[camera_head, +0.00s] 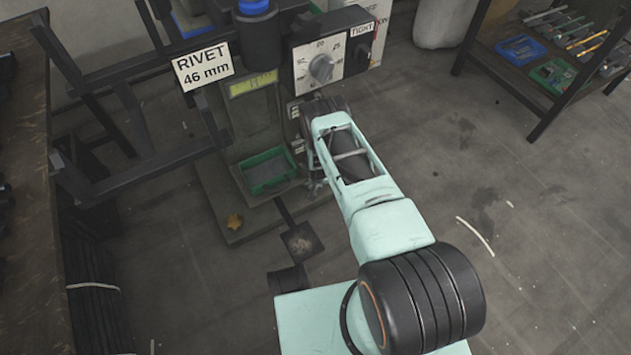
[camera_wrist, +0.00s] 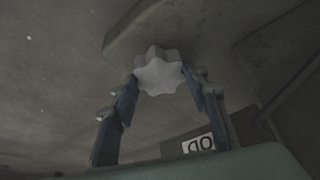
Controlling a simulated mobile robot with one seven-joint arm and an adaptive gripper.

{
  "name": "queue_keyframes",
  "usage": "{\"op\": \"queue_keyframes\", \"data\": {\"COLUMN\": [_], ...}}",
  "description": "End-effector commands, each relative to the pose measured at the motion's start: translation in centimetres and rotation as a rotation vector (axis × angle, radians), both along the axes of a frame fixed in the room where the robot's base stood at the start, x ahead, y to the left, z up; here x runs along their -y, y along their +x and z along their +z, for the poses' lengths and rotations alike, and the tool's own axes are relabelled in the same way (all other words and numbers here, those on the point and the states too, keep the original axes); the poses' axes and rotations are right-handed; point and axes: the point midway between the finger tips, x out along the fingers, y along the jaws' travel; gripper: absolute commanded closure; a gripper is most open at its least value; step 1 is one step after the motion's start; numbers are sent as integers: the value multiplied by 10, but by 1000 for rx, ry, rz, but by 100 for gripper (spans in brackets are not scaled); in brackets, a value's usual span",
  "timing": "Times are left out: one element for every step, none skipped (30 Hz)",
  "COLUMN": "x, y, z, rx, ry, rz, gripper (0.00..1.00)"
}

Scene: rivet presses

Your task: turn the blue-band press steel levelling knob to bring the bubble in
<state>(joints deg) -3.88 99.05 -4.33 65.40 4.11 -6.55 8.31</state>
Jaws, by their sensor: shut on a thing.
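The blue-band press (camera_head: 253,110) stands at the upper middle of the head view, with a blue band (camera_head: 254,6) at its top. The steel levelling knob (camera_wrist: 159,74) is a pale lobed knob in the wrist view. My gripper (camera_wrist: 160,84) is shut on the knob, with one finger at each side of it. In the head view my arm reaches to the right side of the press, and my arm hides the knob there. I cannot make out the bubble in either view.
A green tray (camera_head: 268,172) sits at the press foot, with a pedal (camera_head: 301,242) in front. A dial box (camera_head: 322,64) and switch are above my wrist. A sign (camera_head: 203,66) reads RIVET 46 mm. A tool shelf (camera_head: 552,88) stands right; floor between is clear.

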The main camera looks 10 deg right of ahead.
Motion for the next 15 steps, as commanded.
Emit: {"op": "queue_keyframes", "data": {"x": [1, 1, 1, 1, 1, 1, 1, 1, 1, 0, 0, 0, 0, 0, 0], "y": [-1, -1, -1, -1, -1, -1, -1, -1, -1, -1, -1, -1, -1, -1, 0], "z": [0, 0, 0, 0, 0, 0, 0, 0, 0, 0, 0, 0, 0, 0, 0], "rx": [-1, -1, -2, -2, -2, -1, -2, -1, -1, -1, -1, -1, -1, -1, -1], "ry": [-1, -1, -1, -1, -1, -1, -1, -1, 0, 0, 0, 0, 0, 0, 0], "rz": [0, 0, 0, 1, 1, 1, 1, 1, 1, 1, 1, 1, 1, 1, 1], "gripper": [83, 83, 83, 55, 52, 47, 44, 41, 41, 41, 41, 41, 41, 41, 41]}}
